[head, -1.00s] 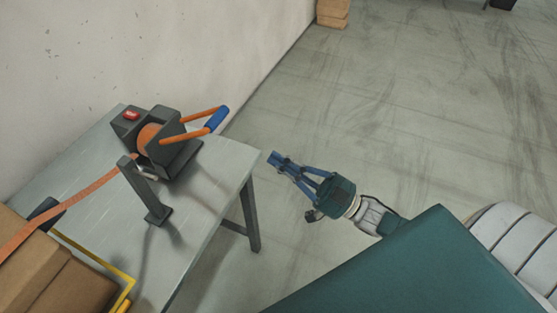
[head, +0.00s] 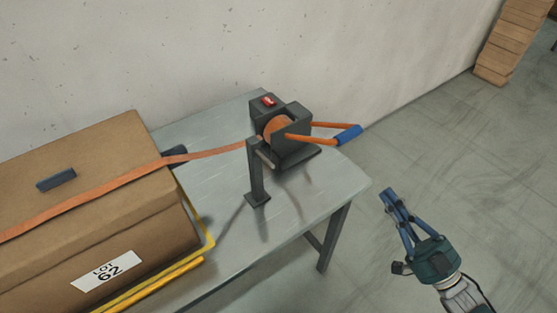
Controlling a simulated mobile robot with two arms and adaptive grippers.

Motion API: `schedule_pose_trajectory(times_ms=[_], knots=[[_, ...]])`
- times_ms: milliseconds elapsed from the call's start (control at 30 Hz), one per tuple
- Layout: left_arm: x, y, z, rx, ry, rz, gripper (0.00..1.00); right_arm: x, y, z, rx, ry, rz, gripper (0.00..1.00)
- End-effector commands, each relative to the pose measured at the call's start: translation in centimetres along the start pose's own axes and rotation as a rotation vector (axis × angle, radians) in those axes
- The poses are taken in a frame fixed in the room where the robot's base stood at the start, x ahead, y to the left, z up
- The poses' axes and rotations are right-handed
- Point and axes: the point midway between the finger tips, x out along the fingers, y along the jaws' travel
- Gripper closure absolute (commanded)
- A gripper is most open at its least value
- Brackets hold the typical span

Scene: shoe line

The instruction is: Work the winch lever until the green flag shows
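The winch (head: 283,140) is a dark grey housing with an orange strap drum, standing at the right part of a grey table. Its orange lever (head: 312,134) sticks out to the right, about level, and ends in a blue grip (head: 348,135). A red flag (head: 268,101) shows on top of the housing; no green is visible. My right gripper (head: 389,194) is below and right of the blue grip, beyond the table edge, apart from the lever. Its fingertips are together with nothing between them. My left gripper is not in view.
An orange strap (head: 200,155) runs from the winch past a dark post (head: 257,175) and over a cardboard box (head: 95,190) labelled LOT 62. Yellow edging (head: 150,284) borders the box. A wall is behind; cartons (head: 508,45) stand far right. Floor right of the table is clear.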

Motion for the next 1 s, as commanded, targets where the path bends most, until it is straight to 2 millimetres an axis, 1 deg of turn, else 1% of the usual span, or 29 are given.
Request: schedule_pose_trajectory(times_ms=[167,267,367,500,600,700,833,900,1000], knots=[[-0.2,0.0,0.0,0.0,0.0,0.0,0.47,0.1,0.0,-0.2,0.0,-0.001,0.0,1.0],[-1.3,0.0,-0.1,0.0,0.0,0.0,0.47,0.8,-0.1,-1.1,0.002,-0.012,-0.003,1.0],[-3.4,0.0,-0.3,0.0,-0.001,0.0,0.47,2.1,-0.2,-2.6,0.004,-0.037,-0.011,1.0],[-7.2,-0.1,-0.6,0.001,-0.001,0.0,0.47,4.5,-0.3,-5.3,0.009,-0.094,-0.017,1.0],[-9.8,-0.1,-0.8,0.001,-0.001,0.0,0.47,6.0,-0.3,-7.0,0.009,-0.138,-0.018,1.0],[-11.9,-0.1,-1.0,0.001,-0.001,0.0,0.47,7.4,-0.3,-8.5,0.007,-0.176,-0.016,1.0],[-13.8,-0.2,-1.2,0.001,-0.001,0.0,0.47,8.6,-0.1,-9.8,0.004,-0.214,-0.009,1.0],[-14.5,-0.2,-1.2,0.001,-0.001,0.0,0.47,9.0,0.0,-10.3,0.003,-0.227,-0.005,1.0],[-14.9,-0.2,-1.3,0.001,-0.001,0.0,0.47,9.3,0.1,-10.5,0.0,-0.24,-0.001,1.0]])
